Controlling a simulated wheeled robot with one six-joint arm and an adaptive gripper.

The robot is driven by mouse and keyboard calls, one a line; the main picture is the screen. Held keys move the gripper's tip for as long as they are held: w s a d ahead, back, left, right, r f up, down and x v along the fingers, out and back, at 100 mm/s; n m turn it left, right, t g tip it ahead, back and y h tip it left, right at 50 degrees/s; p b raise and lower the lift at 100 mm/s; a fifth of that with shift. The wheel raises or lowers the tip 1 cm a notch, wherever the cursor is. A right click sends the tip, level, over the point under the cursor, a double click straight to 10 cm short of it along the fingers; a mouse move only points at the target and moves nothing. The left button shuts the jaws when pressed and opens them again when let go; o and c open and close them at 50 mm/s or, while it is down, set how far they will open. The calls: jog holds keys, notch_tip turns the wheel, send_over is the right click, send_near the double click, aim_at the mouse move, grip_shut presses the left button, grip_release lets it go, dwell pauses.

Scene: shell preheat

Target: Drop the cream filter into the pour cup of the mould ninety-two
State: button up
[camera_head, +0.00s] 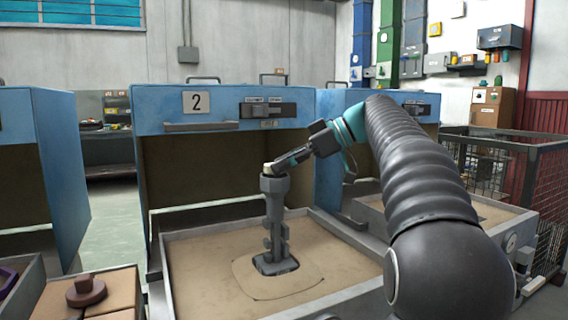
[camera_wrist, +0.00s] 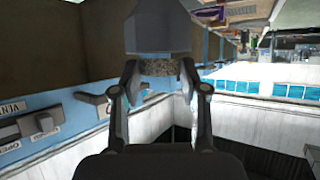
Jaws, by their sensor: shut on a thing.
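The grey mould (camera_head: 276,225) stands upright as a stepped tree in the sand bed, with its wider pour cup (camera_head: 274,184) on top. I cannot read a number on it. My gripper (camera_head: 274,166) reaches in from the right, just above the cup's rim. It is shut on the small cream filter (camera_head: 268,168). In the wrist view the filter (camera_wrist: 160,67) looks porous and speckled, held between the two fingertips. A grey shape just beyond it looks like the mould's cup (camera_wrist: 158,28). I cannot tell whether the filter touches the rim.
The sand bed (camera_head: 200,270) sits in a grey-rimmed box before a blue hood (camera_head: 220,110) with a "2" plate. Another blue hood stands on each side. A wire mesh cage (camera_head: 500,175) stands at right. Boxes with a brown knobbed lid (camera_head: 86,290) are at lower left.

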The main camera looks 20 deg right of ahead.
jog(key=shift+d, duration=0.15)
jog(key=o, duration=0.9)
jog(key=v, duration=1.2)
jog(key=shift+s, duration=0.1)
